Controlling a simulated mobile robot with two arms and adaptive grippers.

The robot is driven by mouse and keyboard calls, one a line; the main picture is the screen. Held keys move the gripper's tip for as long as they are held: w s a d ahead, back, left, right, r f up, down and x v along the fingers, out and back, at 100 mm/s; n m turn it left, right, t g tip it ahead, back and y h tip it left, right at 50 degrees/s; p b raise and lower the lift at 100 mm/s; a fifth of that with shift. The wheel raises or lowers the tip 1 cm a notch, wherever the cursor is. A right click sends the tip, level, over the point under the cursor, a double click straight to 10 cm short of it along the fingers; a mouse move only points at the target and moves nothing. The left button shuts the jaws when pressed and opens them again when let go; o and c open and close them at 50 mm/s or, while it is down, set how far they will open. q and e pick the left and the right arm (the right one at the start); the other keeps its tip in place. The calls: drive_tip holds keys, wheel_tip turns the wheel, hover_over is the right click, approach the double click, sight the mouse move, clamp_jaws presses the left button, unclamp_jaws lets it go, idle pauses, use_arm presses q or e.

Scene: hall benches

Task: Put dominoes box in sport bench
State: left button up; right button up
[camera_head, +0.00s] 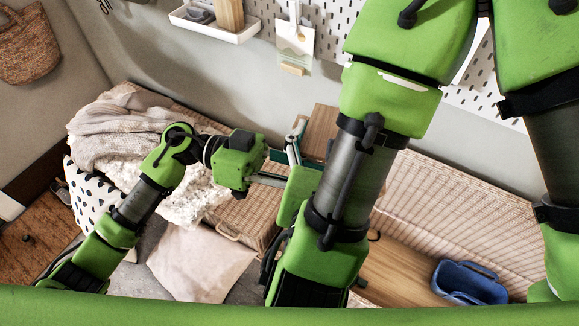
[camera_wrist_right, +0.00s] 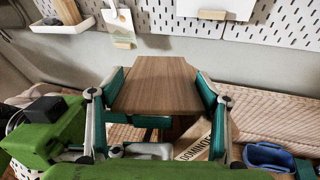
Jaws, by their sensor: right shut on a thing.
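The dominoes box, a plain brown wooden block, shows at the upper middle of the right wrist view (camera_wrist_right: 155,85) and partly in the head view (camera_head: 318,128). My right gripper (camera_wrist_right: 160,100) has its teal fingers on both sides of the box and is shut on it. A woven bench (camera_head: 450,195) with a wooden surface (camera_head: 392,270) is at right; no sport label is visible.
A blue bin (camera_head: 468,282) stands on the wooden surface at right. A blanket (camera_head: 120,130) and pink cushion (camera_head: 200,262) lie at left. A white wall tray (camera_head: 215,28) and pegboard (camera_head: 330,35) are behind. My right arm hides much of the middle.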

use_arm(q)
drive_tip(key=shift+x, duration=2.5)
drive_tip(key=shift+w, duration=0.1)
clamp_jaws()
use_arm(e)
drive_tip(key=o, duration=2.1)
use_arm(q)
drive_tip(key=shift+r, duration=0.1)
